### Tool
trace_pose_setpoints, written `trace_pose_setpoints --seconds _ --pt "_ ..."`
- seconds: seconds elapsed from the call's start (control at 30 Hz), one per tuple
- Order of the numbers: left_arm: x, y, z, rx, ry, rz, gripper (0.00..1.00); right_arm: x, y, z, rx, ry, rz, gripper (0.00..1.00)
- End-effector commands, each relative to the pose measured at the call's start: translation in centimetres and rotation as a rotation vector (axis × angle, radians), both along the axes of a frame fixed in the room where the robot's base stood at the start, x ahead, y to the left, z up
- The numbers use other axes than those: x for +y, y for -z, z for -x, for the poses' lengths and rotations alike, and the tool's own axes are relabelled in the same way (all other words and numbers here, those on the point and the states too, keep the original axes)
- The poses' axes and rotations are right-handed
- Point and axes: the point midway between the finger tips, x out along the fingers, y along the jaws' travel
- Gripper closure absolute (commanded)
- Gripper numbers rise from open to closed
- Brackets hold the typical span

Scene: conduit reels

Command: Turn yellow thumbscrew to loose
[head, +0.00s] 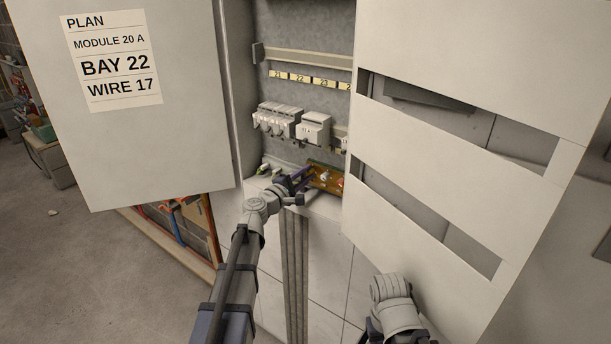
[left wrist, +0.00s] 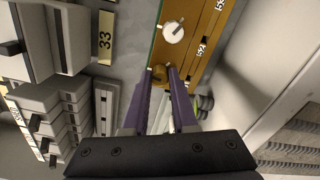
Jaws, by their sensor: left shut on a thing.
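The yellow thumbscrew (left wrist: 160,73) sits on an orange-brown board (left wrist: 205,28) in the left wrist view. My left gripper (left wrist: 163,77), with purple fingers, is shut on it, one finger on each side. In the head view my left gripper (head: 303,177) reaches into the bottom of the open cabinet, at the left end of the board (head: 334,185). The thumbscrew is too small and covered to make out there. My right arm shows at the bottom of the head view, but its gripper does not.
A white round knob (left wrist: 173,32) with a dark pointer is on the board near the thumbscrew. White breakers (head: 278,120) sit on a rail above. The open left door (head: 150,140) and slotted white panel (head: 450,125) flank the opening.

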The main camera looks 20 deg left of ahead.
Motion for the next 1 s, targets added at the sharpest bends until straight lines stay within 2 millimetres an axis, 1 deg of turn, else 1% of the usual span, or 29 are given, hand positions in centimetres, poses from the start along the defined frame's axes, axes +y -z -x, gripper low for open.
trace_pose_setpoints --seconds 0.2,0.4,0.9,0.93,1.0 --pt "0.02 0.04 0.07 0.034 -0.001 0.09 1.0 0.0 0.02 0.0 0.0 0.0 0.0 0.5" --pt "0.02 0.04 0.07 0.05 0.0 0.134 1.0 0.0 0.01 0.0 0.0 0.0 0.0 0.5" --pt "0.01 0.06 0.09 0.054 0.0 0.147 1.0 0.0 0.02 0.0 0.0 0.0 0.0 0.5" --pt "0.01 0.06 0.09 0.054 0.0 0.147 0.72 0.0 0.02 0.0 0.0 0.0 0.0 0.5" --pt "0.01 0.05 0.08 0.054 0.0 0.147 0.64 0.0 0.02 0.0 0.0 0.0 0.0 0.5"
